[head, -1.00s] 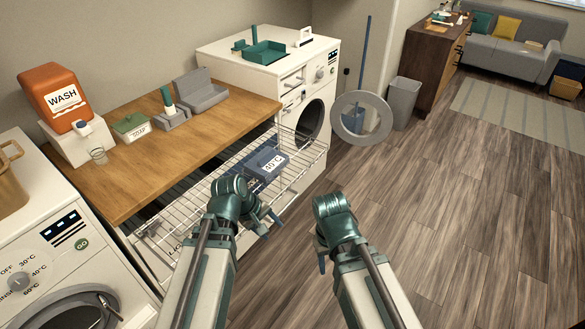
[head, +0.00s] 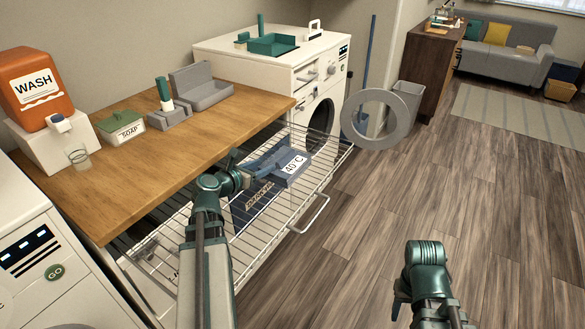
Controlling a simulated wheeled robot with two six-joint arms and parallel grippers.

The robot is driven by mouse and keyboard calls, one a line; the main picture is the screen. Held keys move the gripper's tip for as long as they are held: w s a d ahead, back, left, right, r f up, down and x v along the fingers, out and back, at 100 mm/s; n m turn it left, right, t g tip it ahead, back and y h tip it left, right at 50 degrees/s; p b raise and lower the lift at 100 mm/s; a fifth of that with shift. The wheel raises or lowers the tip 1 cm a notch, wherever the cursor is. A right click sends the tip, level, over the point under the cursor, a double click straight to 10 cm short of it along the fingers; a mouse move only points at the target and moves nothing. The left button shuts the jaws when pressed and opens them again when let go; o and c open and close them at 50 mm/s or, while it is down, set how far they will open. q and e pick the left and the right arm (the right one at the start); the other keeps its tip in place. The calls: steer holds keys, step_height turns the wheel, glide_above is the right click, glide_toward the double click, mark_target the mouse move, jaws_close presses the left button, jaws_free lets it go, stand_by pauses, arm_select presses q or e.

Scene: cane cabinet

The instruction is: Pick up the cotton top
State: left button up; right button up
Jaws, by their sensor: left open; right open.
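A blue-grey item with a white "40°C" label (head: 293,164) lies in the pulled-out wire basket (head: 268,232) under the wooden counter. It looks like folded cloth and may be the cotton top; no other garment can be made out clearly. My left gripper (head: 247,170) is open over the basket, just left of this item. Its fingers point toward the item, and I cannot tell whether they touch it. My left wrist and forearm hide part of the basket. My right gripper (head: 400,300) is low over the floor at the right, away from the basket, its fingers partly hidden.
The wooden counter (head: 150,165) holds a soap box (head: 122,127), an orange wash dispenser (head: 40,88) and a grey tray (head: 203,92). White washing machines stand on both sides; the far one's round door (head: 375,118) is open. The floor at right is clear.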

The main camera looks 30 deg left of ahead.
mark_target(284, 157)
arm_select(q)
steer(key=b+x, duration=0.4)
steer(key=x, duration=0.9)
steer(key=shift+w+f, duration=0.2)
steer(key=shift+w, duration=0.1)
steer(key=shift+s+d, duration=0.1)
jaws_close()
